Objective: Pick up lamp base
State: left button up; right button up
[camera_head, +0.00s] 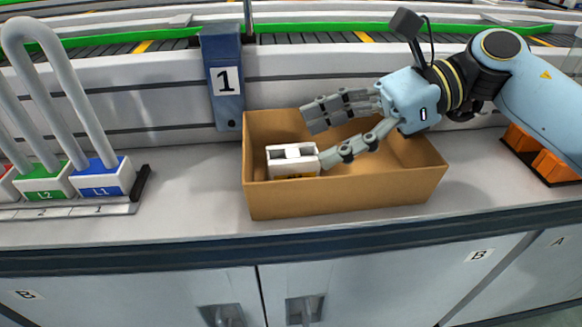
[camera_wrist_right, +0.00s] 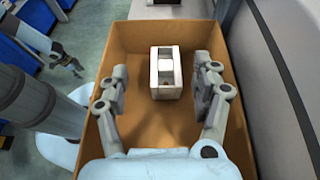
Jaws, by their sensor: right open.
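The lamp base (camera_head: 292,161) is a white block with a recessed top and some yellow low on its front. It stands in the left part of an open brown box (camera_head: 345,195). My right gripper (camera_head: 321,139) reaches into the box from the right, open, with its fingertips close to the block. In the right wrist view, the lamp base (camera_wrist_right: 165,88) lies between and slightly beyond the two spread fingers (camera_wrist_right: 161,76), with gaps on both sides. A small gripper, apparently my left one (camera_wrist_right: 68,62), shows at the left over the floor; its jaws are too small to judge.
Lamps with grey U-shaped tubes on green and blue bases (camera_head: 100,178) stand at the left. A blue post marked 1 (camera_head: 223,80) rises behind the box. Orange items (camera_head: 555,167) lie in a tray at the right.

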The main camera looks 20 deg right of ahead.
aim_at(269, 157)
jog(key=shift+w+b+x, duration=0.15)
jog(key=shift+b+x, duration=0.1)
jog(key=shift+x, duration=1.55)
jog(key=shift+w+b+x, duration=0.15)
jog(key=shift+b+x, duration=0.05)
jog(key=shift+x, duration=1.55)
jog(key=shift+d+f, duration=0.15)
jog(key=shift+d, duration=0.05)
jog(key=shift+c, duration=0.5)
jog(key=c, duration=1.2)
